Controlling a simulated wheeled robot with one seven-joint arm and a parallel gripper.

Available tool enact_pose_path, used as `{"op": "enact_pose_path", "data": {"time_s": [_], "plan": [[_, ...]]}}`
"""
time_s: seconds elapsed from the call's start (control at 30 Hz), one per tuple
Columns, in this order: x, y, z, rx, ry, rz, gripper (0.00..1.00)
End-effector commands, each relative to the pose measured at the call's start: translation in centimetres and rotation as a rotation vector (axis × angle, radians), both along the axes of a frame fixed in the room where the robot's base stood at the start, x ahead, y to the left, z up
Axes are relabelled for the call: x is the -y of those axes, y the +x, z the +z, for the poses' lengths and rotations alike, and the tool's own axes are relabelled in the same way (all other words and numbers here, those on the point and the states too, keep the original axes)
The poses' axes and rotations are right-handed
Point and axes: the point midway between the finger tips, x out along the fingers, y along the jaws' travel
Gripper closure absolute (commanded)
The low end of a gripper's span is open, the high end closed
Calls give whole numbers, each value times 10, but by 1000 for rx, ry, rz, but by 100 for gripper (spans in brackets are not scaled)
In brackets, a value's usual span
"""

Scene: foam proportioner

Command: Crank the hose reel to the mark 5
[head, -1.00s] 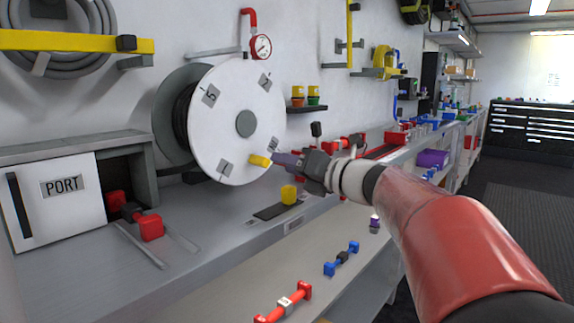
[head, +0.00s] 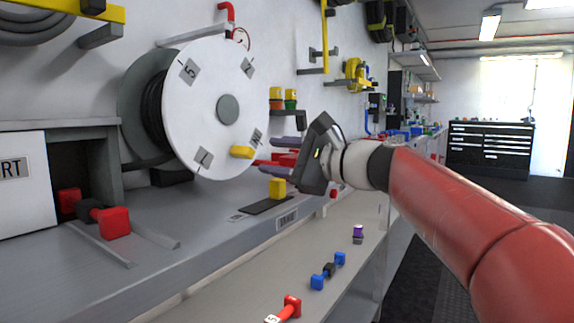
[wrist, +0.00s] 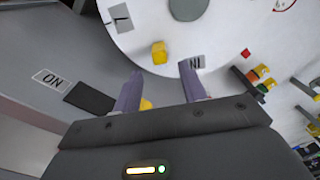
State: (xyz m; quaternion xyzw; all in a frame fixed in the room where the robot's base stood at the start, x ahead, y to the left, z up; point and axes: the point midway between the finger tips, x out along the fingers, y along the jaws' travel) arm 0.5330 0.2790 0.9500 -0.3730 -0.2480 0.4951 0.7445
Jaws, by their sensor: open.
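The hose reel (head: 180,118) has a white disc with a grey hub (head: 228,109) and several grey number tags. The tag reading 5 (head: 188,70) is at the disc's upper left. The yellow crank handle (head: 241,152) sticks out from the lower part of the disc, and it also shows in the wrist view (wrist: 159,52). My gripper (head: 268,154) is open and empty, just right of the handle in the head view. In the wrist view its fingers (wrist: 161,72) point at the handle with a gap between. The other tags are hard to read.
A yellow block (head: 278,188) stands on a dark strip on the bench below my gripper. A PORT box (head: 22,170) and a red-ended bar (head: 115,222) are at left. Yellow-topped items (head: 283,98) sit on a wall shelf right of the reel.

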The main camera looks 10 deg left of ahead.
Motion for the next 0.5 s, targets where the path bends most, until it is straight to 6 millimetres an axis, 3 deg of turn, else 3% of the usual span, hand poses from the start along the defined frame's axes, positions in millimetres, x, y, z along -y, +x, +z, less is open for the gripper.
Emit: {"op": "enact_pose_path", "data": {"time_s": [0.5], "plan": [[-65, 25, 1, 13, -7, 7, 58]]}}
